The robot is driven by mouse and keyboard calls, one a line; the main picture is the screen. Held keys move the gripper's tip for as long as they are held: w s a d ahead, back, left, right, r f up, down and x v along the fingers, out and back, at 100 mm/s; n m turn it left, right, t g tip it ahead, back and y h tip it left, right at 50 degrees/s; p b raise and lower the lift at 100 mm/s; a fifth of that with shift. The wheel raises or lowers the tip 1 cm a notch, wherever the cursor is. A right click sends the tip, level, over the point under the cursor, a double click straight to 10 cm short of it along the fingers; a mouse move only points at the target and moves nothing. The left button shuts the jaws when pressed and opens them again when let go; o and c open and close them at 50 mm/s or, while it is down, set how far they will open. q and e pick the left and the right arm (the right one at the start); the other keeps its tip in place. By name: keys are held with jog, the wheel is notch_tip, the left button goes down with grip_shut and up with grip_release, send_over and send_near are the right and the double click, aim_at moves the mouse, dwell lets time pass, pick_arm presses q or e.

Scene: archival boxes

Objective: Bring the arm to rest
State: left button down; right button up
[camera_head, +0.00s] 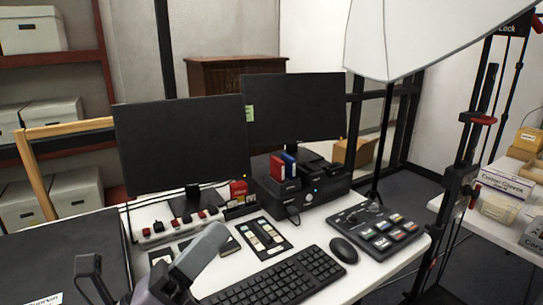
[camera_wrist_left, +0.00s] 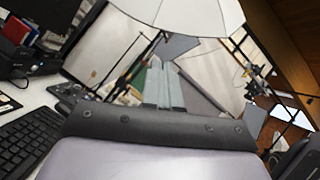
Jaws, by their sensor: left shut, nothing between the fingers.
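My left gripper (camera_head: 212,234) comes in at the bottom of the head view, above the front left of the white desk (camera_head: 375,270). Its grey fingers are together with nothing between them. In the left wrist view the two fingers (camera_wrist_left: 164,88) stand side by side, closed and empty, pointing toward the floor and light stands beyond the desk. My gripper hides part of the desk and the left end of the keyboard. My right gripper is in neither view.
A black keyboard (camera_head: 273,278), mouse (camera_head: 344,250) and control panel (camera_head: 381,236) lie on the desk's front and right. Two monitors (camera_head: 183,145) and a black dock (camera_head: 300,191) stand behind. A white umbrella (camera_head: 425,35) and a stand (camera_head: 458,190) are at right.

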pick_arm(q)
jog(key=w+a+f+n+y, duration=0.1)
jog(key=a+f+n+y, duration=0.65)
jog(key=n, duration=0.55)
jog(key=w+a+f+n+y, duration=0.1)
jog(key=a+f+n+y, duration=0.5)
jog(key=f+n+y, duration=0.45)
jog(key=s+a+f+n+g+h, duration=0.1)
jog(key=s+f+n+g, duration=0.55)
jog(key=s, duration=0.35)
jog(key=s+a+f+n+g+h, duration=0.1)
jog(key=s+f+n+g, duration=0.55)
jog(key=s, duration=0.35)
jog(key=w+d+f+t+h+p, duration=0.1)
jog(key=w+d+f+t+p, duration=0.1)
jog(key=w+f+t, duration=0.4)
jog(key=shift+w+d+f+m+t+h, duration=0.3)
jog(key=shift+w+d+f+m+t, duration=0.15)
jog(key=shift+w+d+f, duration=0.2)
jog(key=shift+s, duration=0.1)
jog(key=shift+s+f, duration=0.1)
